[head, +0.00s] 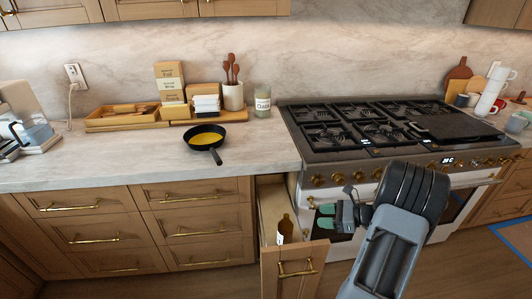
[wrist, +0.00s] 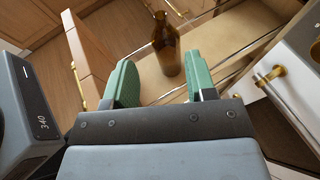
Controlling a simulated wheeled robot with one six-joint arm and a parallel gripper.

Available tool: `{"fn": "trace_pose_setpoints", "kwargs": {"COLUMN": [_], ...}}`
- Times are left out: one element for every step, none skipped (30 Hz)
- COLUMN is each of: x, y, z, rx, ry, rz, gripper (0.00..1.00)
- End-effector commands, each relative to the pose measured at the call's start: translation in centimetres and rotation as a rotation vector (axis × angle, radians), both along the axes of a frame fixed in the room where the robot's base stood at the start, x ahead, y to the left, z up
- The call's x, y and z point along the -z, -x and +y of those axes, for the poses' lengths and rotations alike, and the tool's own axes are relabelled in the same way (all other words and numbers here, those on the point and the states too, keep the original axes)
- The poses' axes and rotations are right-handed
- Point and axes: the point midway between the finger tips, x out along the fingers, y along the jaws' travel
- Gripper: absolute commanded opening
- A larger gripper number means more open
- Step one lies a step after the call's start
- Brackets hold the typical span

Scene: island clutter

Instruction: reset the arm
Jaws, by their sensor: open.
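My gripper (head: 325,223) is in front of the stove, beside an open pull-out drawer (head: 271,205). Its two green fingers also show in the wrist view (wrist: 160,82), spread apart with nothing between them. A brown bottle (head: 285,228) with a pale label stands upright in the drawer. It also shows in the wrist view (wrist: 166,50), beyond the fingertips and apart from them. My arm reaches in from the lower right of the head view.
The stove (head: 375,130) with black grates stands right of the drawer. A black pan (head: 206,138) with yellow contents sits on the counter (head: 110,165). A wooden tray (head: 120,118), a utensil crock (head: 233,96) and a labelled jar (head: 262,102) stand behind. White stacked cups (head: 490,95) are at right.

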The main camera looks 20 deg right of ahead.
Motion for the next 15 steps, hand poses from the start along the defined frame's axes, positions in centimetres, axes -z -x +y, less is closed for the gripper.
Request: {"fn": "trace_pose_setpoints", "kwargs": {"x": [0.0, 0.0, -0.2, -0.4, -0.7, -1.2, -1.7, -2.2, -3.1, -3.7, -4.3, -5.2, -5.8, -6.4, -7.2], "y": [0.0, 0.0, 0.0, -0.1, -0.1, -0.1, -0.1, 0.0, 0.1, 0.4, 0.7, 1.3, 1.9, 2.5, 3.3], "z": [0.0, 0.1, 0.3, 0.7, 1.1, 2.1, 2.9, 4.0, 5.6, 6.9, 8.2, 10.0, 11.3, 12.5, 14.0], "rx": [0.000, -0.003, -0.013, -0.027, -0.048, -0.088, -0.128, -0.176, -0.251, -0.316, -0.385, -0.486, -0.565, -0.643, -0.746], "ry": [0.000, 0.003, 0.011, 0.024, 0.042, 0.077, 0.112, 0.155, 0.222, 0.280, 0.343, 0.434, 0.505, 0.576, 0.672], "rz": [0.000, -0.001, -0.002, -0.003, -0.005, -0.009, -0.013, -0.020, -0.033, -0.045, -0.060, -0.087, -0.111, -0.137, -0.177], "gripper": [0.51, 0.51, 0.51, 0.51, 0.51, 0.51, 0.51, 0.51, 0.51, 0.51, 0.51, 0.51, 0.51, 0.51, 0.51]}}
